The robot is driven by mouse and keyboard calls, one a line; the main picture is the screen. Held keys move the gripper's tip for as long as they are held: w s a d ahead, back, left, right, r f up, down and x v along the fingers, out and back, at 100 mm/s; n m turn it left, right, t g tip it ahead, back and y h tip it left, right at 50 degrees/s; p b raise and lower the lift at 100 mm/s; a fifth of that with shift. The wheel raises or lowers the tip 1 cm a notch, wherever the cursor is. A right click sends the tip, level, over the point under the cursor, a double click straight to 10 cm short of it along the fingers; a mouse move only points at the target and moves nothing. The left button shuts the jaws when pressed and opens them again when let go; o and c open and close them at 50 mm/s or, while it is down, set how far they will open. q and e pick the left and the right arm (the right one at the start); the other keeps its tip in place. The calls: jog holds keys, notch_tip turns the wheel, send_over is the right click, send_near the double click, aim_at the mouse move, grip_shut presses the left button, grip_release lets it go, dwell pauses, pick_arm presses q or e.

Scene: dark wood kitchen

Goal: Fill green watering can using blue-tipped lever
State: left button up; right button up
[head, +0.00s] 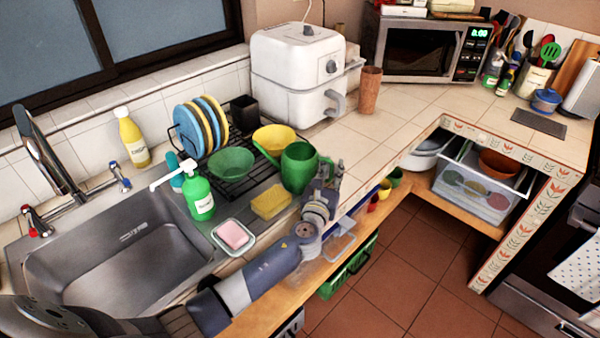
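The green watering can (298,168) stands upright at the right end of the drying area, right of the sink, its spout pointing up and left. My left gripper (329,172) is at the can's right side, where its handle would be. The fingers are small and overlap the can's edge, so I cannot tell whether they are open or closed on it. The blue-tipped lever (122,180) is right of the tall metal faucet (45,160), behind the sink (125,245). A red-tipped lever (36,220) is on the left. My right gripper is not in view.
A green soap pump bottle (199,194), a pink soap on a dish (233,236) and a yellow sponge (271,202) line the sink's right side. A green bowl (231,164) and a plate rack (200,126) stand behind. The sink basin looks empty.

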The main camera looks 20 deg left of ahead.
pick_arm(q)
grip_shut()
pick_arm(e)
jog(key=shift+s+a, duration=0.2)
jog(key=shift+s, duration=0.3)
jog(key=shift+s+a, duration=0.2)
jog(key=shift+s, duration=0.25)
